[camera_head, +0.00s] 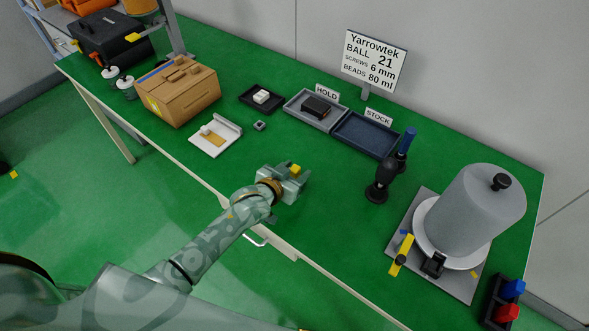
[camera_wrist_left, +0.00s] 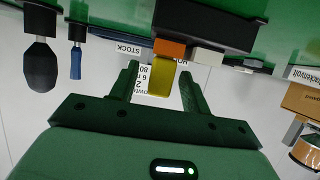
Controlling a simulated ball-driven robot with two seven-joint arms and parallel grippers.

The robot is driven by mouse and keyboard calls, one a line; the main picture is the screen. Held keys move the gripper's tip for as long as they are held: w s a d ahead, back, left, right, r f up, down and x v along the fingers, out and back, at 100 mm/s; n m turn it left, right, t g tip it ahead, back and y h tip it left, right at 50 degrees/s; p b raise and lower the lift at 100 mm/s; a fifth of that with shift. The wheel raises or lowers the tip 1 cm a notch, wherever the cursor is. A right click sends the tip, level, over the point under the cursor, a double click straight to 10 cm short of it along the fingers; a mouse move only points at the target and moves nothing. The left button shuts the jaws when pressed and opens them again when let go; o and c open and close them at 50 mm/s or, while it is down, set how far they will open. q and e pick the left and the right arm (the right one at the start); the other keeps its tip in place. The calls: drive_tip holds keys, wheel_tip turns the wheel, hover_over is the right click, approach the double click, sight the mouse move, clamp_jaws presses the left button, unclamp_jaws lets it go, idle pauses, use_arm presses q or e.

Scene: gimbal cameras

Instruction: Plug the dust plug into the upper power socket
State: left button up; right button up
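My left gripper (camera_head: 295,182) is over the green table, near its front edge. In the left wrist view its two fingers (camera_wrist_left: 161,85) are apart. A small yellow block (camera_wrist_left: 160,82) shows between them, with a gap on each side; a yellow piece (camera_head: 295,169) also shows at the gripper in the head view. An orange piece (camera_wrist_left: 170,48) and a large black body (camera_wrist_left: 205,22) sit above the yellow block in the wrist view. I cannot tell for sure whether the yellow block is the dust plug. I cannot make out the upper power socket. My right gripper is not in view.
A cardboard box (camera_head: 183,92), a white tray (camera_head: 229,141) and a small grey piece (camera_head: 259,126) lie at left. Grey HOLD (camera_head: 330,123) and blue STOCK (camera_head: 352,143) trays are behind. A black stand (camera_head: 380,185) and a grey bell-shaped cover (camera_head: 462,215) stand at right.

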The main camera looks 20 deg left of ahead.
use_arm(q)
drive_tip(key=shift+r, duration=0.1)
drive_tip(key=shift+s+a+r, duration=0.1)
drive_tip(key=shift+s+r, duration=0.05)
drive_tip(key=shift+s, duration=0.2)
drive_tip(key=p+v, duration=0.4)
drive_tip(key=v, duration=1.1)
drive_tip(key=shift+s+p, duration=0.3)
